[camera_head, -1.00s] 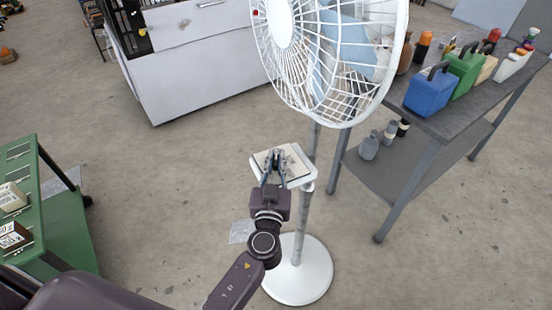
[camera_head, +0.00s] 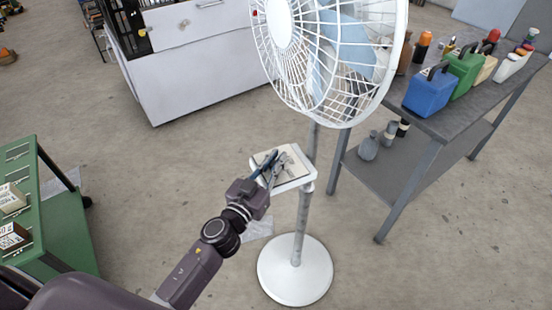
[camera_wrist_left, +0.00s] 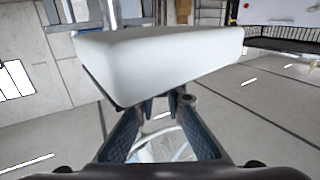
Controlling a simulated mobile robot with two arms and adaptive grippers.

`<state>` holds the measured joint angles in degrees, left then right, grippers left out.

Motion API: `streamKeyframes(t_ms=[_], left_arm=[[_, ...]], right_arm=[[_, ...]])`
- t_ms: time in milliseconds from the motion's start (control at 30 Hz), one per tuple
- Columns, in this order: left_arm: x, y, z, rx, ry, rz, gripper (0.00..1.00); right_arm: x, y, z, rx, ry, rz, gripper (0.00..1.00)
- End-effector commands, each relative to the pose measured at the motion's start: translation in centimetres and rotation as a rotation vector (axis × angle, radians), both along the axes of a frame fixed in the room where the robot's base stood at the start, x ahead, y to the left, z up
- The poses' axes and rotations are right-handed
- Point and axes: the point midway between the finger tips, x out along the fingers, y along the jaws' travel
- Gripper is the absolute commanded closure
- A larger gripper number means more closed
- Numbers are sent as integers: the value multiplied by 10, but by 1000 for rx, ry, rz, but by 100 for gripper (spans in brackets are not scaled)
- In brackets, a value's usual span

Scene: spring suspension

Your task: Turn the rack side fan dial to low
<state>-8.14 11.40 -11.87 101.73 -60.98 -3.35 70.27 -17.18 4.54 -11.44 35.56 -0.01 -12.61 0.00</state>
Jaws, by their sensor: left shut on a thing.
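The white pedestal fan (camera_head: 330,60) stands in front of me on a pole. Its small white control box (camera_head: 297,178) has a pale panel on top and is fixed partway up the pole. My left gripper (camera_head: 272,162) is over this panel, tilted to the upper right, and is shut on the dial. The fingers cover the dial, so its pointer and setting marks cannot be read. In the left wrist view the white box (camera_wrist_left: 160,65) fills the upper middle, and the gripper fingers (camera_wrist_left: 160,112) close in just below it. My right gripper is not in view.
The fan's round base (camera_head: 295,272) is on the floor. A grey table (camera_head: 455,118) with a blue jug (camera_head: 430,92) and other containers stands at right. A green cart (camera_head: 65,225) is at left, and a white cabinet (camera_head: 190,65) behind.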

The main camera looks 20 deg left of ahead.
Motion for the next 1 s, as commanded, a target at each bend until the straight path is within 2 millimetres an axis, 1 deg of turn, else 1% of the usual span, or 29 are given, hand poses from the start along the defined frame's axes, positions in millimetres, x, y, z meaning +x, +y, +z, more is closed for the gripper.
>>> streamKeyframes(t_ms=[33,233,500,733,1000], left_arm=[[0,2,2,9,1,-45,100],[1,2,2,10,2,-232,100],[1,2,-1,8,3,-449,100],[1,1,-1,6,2,-574,100],[0,-1,-1,2,4,-641,100]], right_arm=[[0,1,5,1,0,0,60],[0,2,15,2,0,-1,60],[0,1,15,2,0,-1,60],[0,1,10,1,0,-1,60],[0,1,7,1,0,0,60]])
